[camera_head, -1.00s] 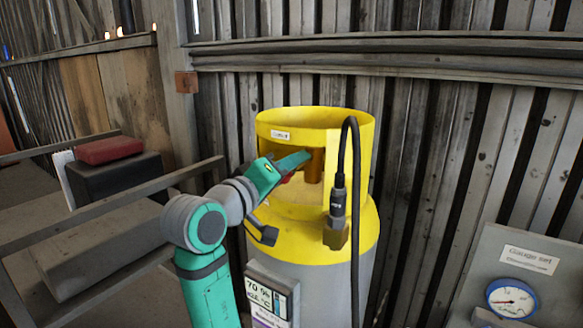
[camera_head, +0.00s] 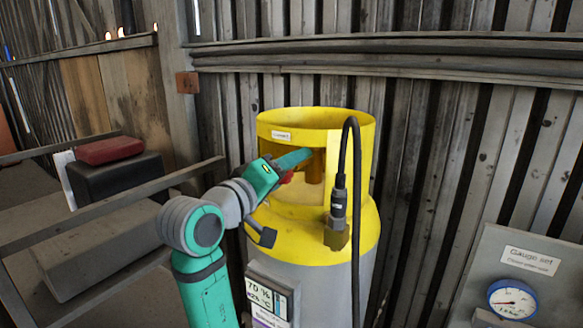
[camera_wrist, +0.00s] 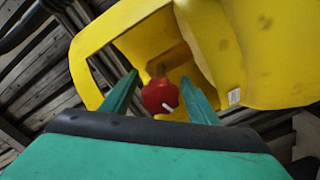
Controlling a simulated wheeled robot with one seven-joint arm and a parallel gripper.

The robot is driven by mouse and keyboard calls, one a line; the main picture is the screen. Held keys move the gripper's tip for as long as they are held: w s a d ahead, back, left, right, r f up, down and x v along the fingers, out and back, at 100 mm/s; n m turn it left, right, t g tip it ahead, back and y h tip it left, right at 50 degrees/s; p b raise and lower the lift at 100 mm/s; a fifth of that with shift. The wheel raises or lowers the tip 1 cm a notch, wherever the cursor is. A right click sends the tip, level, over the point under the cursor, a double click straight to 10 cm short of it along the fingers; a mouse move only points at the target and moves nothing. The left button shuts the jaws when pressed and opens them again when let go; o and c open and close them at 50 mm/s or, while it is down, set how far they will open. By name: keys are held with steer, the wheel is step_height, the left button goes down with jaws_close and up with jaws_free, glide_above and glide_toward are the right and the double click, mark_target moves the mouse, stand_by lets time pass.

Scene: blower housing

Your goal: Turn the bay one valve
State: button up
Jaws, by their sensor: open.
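The valve's red knob (camera_wrist: 160,96) sits inside the yellow collar (camera_wrist: 130,30) of a gas cylinder in the wrist view, with a white mark on its face. My gripper (camera_wrist: 160,92) is open, one green finger on each side of the knob. Whether either finger touches it I cannot tell. In the head view my gripper (camera_head: 300,163) reaches into the collar opening, and only a sliver of the red knob (camera_head: 287,177) shows behind it. The cylinder (camera_head: 330,285) stands upright, grey below and yellow on top.
A gauge panel (camera_head: 520,250) stands at right. A wooden rail (camera_head: 100,205) and a dark case with a red top (camera_head: 109,150) are at left. A display (camera_head: 268,300) is on the cylinder's front.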

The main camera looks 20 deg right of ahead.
steer(key=v, duration=1)
steer(key=shift+s+a, duration=0.1)
steer(key=shift+a, duration=0.1)
